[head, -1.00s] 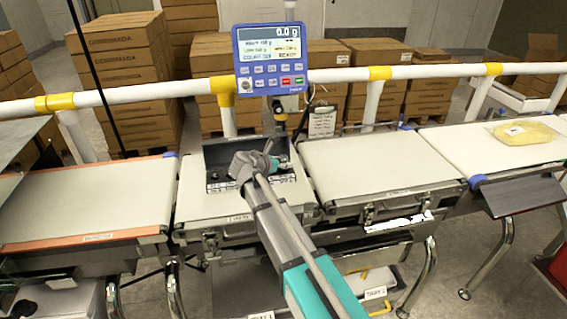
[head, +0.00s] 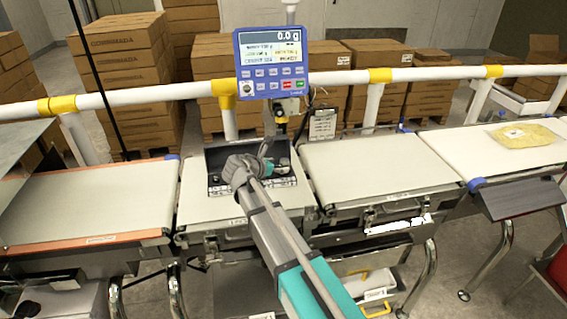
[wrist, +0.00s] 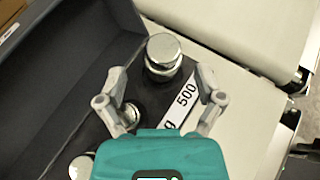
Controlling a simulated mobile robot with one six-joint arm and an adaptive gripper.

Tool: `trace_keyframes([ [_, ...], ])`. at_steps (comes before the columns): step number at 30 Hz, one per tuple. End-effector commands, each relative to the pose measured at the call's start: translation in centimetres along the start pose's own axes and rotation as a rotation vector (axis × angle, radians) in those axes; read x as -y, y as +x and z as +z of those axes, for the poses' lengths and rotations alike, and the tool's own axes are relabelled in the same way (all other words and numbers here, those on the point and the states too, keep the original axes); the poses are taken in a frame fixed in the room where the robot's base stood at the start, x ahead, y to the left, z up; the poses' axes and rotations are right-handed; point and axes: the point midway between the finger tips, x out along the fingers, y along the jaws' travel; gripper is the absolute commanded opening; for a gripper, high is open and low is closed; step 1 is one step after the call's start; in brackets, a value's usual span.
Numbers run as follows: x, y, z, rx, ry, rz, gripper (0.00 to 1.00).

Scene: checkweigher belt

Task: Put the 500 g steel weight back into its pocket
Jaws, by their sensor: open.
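A shiny steel weight (wrist: 163,52) stands upright at the far end of the dark weight case, beside the white label strip (wrist: 180,105) reading 500 g. Its base is in or at a pocket there; I cannot tell how deep it sits. My gripper (wrist: 161,76) is open, its fingers apart on either side just short of the weight. The head view shows my gripper (head: 272,165) over the dark case (head: 216,160) on the middle belt. The weight cannot be made out there.
Smaller steel weights (wrist: 130,114) stand in the case close to the left finger. The case's raised dark lid (wrist: 70,75) is at left. The right belt (head: 380,165) is clear.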

Motion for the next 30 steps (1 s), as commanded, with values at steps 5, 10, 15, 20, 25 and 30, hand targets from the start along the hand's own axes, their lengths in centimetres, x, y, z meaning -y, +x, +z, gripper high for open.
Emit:
trace_keyframes([
  [5, 0.0, -3.3, 0.3, 0.0, -0.001, 0.003, 0.86],
  [10, 0.0, -6.0, 0.3, 0.0, -0.001, 0.002, 0.86],
  [15, 0.0, -8.0, 0.2, 0.0, -0.001, 0.001, 0.86],
  [20, 0.0, -8.8, 0.1, 0.001, 0.0, 0.001, 0.86],
  [25, 0.0, -9.0, 0.0, 0.001, 0.0, 0.0, 0.86],
  [30, 0.0, -9.0, 0.0, 0.001, 0.0, 0.0, 0.86],
])
